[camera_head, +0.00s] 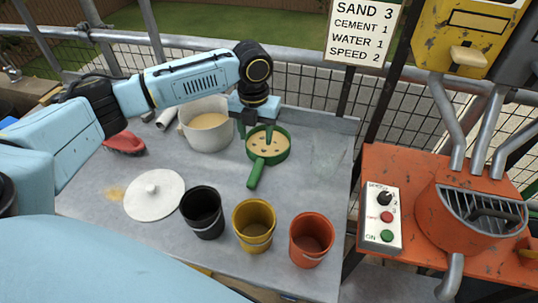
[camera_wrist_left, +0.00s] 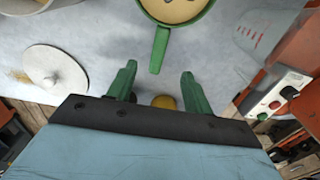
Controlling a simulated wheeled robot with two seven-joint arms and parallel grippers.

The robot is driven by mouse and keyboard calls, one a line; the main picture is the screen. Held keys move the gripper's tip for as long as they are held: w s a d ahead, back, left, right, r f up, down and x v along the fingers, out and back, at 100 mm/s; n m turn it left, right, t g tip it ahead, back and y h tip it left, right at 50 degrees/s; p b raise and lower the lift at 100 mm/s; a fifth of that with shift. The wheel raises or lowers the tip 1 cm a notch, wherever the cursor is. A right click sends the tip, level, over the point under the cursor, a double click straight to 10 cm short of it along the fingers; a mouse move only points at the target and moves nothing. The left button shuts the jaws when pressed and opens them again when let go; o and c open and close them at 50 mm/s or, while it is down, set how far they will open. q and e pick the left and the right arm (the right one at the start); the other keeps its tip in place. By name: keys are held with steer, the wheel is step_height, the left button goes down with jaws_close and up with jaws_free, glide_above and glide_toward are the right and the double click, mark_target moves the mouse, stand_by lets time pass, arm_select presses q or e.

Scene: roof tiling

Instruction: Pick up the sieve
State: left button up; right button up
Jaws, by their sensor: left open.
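The green sieve (camera_head: 287,151) lies on the grey worktop, its pale, dark-spotted inside facing up. Its green handle (camera_head: 255,176) points toward the front. My left gripper (camera_head: 255,136) is over the sieve's far side in the head view, its green fingers apart and empty. In the left wrist view the sieve (camera_wrist_left: 205,8) is at the top edge, partly cut off. Its handle (camera_wrist_left: 160,50) points down, with its end lined up between the open fingertips (camera_wrist_left: 158,72). I cannot tell the exact height of the fingers above it. My right gripper is not in view.
A pot of sand (camera_head: 188,131) stands left of the sieve. A white lid (camera_head: 150,205) and black (camera_head: 202,222), yellow (camera_head: 253,238) and orange (camera_head: 311,251) buckets are in front. A clear jug (camera_wrist_left: 262,35) is to the right.

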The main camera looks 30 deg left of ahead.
arm_select(q)
glide_above(258, 164)
steer(key=f, duration=0.7)
steer(key=shift+s+d+b, duration=0.1)
steer(key=shift+s+b, duration=0.3)
steer(key=shift+f, duration=0.55)
steer(key=f, duration=0.3)
steer(key=f+b, duration=0.1)
steer(key=f, duration=0.1)
steer(key=shift+w, duration=0.3)
steer(key=c, duration=1.1)
steer(key=shift+r, duration=0.1)
